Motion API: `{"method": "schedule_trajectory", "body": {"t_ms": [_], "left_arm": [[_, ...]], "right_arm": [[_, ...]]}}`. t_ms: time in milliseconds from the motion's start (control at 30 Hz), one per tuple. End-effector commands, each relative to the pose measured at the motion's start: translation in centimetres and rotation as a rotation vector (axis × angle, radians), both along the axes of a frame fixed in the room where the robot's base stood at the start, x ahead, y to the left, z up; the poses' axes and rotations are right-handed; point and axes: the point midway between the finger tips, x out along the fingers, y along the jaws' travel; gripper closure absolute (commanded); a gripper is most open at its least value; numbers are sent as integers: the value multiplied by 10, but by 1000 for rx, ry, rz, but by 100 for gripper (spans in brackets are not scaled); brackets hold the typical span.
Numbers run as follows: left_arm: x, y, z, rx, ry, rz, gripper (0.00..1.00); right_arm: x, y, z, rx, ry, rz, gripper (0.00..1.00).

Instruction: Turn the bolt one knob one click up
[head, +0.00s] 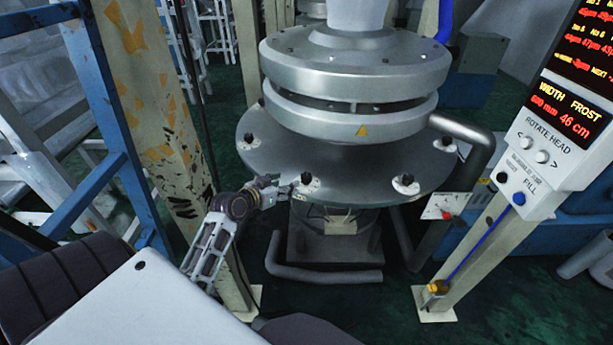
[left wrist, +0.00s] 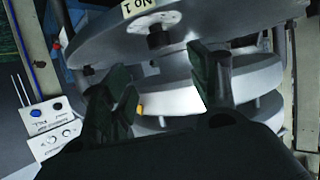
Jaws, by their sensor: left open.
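The bolt one knob (head: 306,178) is a small dark knob on a pale round dial at the front rim of the grey disc. In the left wrist view the knob (left wrist: 158,38) sits beside a "No 1" label. My left gripper (head: 277,189) is just left of it at the disc rim in the head view. In the left wrist view the gripper's two dark fingers (left wrist: 163,88) are spread apart, with nothing held between them. The knob appears above the gap between the fingers; whether a finger touches it I cannot tell. My right gripper is not in view.
More knobs stand around the disc, one at front right (head: 406,180) and one at left (head: 249,138). A rusty post (head: 165,110) rises close behind my left arm. A control panel (head: 540,150) with buttons and red digits stands at right. A bent pipe (head: 325,275) lies below.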

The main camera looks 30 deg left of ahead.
Motion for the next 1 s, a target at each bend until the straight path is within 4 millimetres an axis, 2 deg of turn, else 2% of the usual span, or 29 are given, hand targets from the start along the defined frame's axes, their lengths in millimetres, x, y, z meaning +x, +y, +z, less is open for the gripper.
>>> {"method": "schedule_trajectory", "body": {"t_ms": [533,1000], "left_arm": [[6,0,-3,-1,-1,1,40],[39,-2,-15,-2,-2,2,40]], "right_arm": [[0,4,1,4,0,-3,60],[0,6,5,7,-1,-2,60]]}}
